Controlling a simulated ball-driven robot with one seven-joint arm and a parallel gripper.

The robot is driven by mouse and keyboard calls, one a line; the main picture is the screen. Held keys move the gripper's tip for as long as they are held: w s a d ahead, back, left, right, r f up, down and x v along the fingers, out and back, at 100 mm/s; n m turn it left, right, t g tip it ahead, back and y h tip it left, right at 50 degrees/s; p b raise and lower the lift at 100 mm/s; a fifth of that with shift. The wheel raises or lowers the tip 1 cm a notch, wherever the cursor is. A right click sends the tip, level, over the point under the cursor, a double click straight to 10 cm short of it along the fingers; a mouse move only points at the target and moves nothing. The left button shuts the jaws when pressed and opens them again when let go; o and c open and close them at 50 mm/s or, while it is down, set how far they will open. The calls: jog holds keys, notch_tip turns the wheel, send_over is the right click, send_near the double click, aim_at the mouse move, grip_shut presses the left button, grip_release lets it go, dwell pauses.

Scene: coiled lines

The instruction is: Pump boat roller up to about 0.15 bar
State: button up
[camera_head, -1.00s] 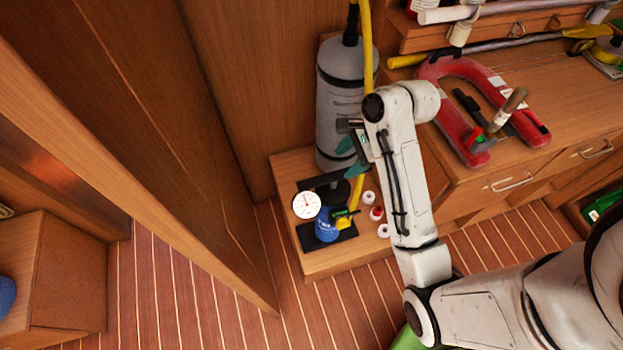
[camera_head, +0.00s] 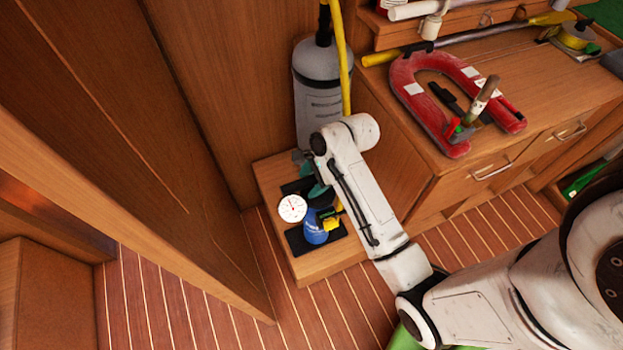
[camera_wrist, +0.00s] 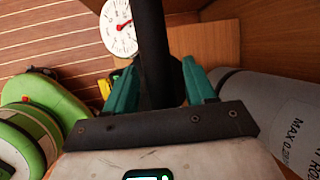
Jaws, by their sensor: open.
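The boat roller (camera_head: 318,85) is a grey cylinder standing upright at the back; its printed side also shows in the wrist view (camera_wrist: 262,105). The pump (camera_head: 316,228) has a blue body on a black foot, with a white round gauge (camera_head: 293,208). The gauge, with a red needle, shows in the wrist view (camera_wrist: 118,30); I cannot read its value. My gripper (camera_wrist: 160,70) is open, its teal fingers on either side of the pump's black handle (camera_wrist: 152,25). I cannot tell whether they touch it. In the head view my arm partly hides the pump.
A yellow hose (camera_head: 341,60) runs down beside the roller. The pump stands on a low wooden step (camera_head: 330,262). A red horseshoe float (camera_head: 432,112) lies on the counter (camera_head: 560,85) at right. A wooden panel (camera_head: 130,130) stands close at left.

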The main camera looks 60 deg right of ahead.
grip_shut()
dwell(0.4)
jog(key=shift+r, duration=0.1)
notch_tip(320, 180, up, 3)
jog(key=p, duration=0.5)
jog(key=shift+r, duration=0.2)
jog(key=shift+f, duration=0.15)
grip_release()
